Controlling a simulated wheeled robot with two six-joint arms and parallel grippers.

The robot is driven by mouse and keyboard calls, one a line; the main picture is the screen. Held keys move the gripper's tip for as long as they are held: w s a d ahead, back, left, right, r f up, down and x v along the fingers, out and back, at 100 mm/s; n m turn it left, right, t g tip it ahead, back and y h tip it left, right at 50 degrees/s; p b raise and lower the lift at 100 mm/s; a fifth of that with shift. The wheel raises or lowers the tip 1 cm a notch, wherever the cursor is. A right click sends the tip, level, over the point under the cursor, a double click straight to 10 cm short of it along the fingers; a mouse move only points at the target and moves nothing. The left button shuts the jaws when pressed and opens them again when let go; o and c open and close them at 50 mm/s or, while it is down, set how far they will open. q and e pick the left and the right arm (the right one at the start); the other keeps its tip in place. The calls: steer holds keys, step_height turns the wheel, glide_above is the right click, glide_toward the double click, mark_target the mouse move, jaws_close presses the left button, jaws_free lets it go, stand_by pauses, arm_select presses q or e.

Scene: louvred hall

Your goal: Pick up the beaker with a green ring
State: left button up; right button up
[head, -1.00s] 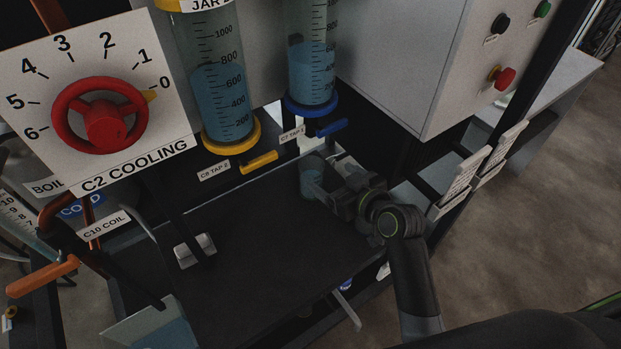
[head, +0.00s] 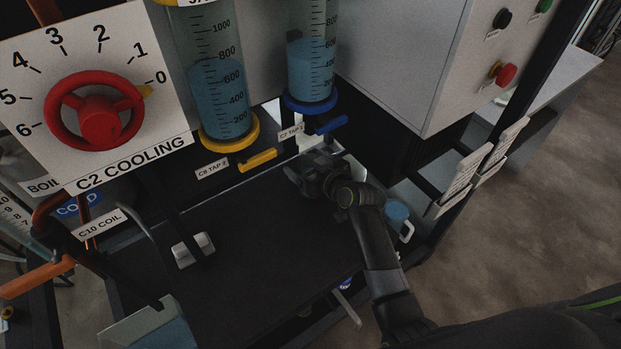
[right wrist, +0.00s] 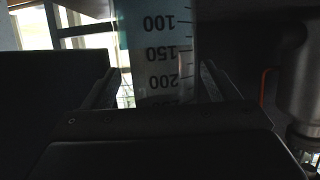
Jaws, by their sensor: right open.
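A clear beaker (right wrist: 165,50) with printed marks from 100 to 200 stands upside down in the right wrist view, between my right gripper's fingers (right wrist: 157,88). The fingers are open on either side of it; I cannot tell whether either touches it. No green ring shows on it. In the head view my right gripper (head: 305,175) is over the black bench (head: 250,235), below the blue tap, and it hides the beaker there. My left gripper is not in view.
A jar with a yellow ring (head: 228,140) and yellow tap handle (head: 257,159), and one with a blue ring (head: 310,104) and blue tap handle (head: 330,124), hang above the bench. A blue mug-like vessel (head: 396,214) stands right of my arm. The bench's middle is mostly clear.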

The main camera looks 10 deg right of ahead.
steer(key=shift+w+a+f, duration=0.1)
steer(key=shift+w, duration=0.2)
steer(key=c, duration=1.2)
steer(key=shift+c, duration=0.4)
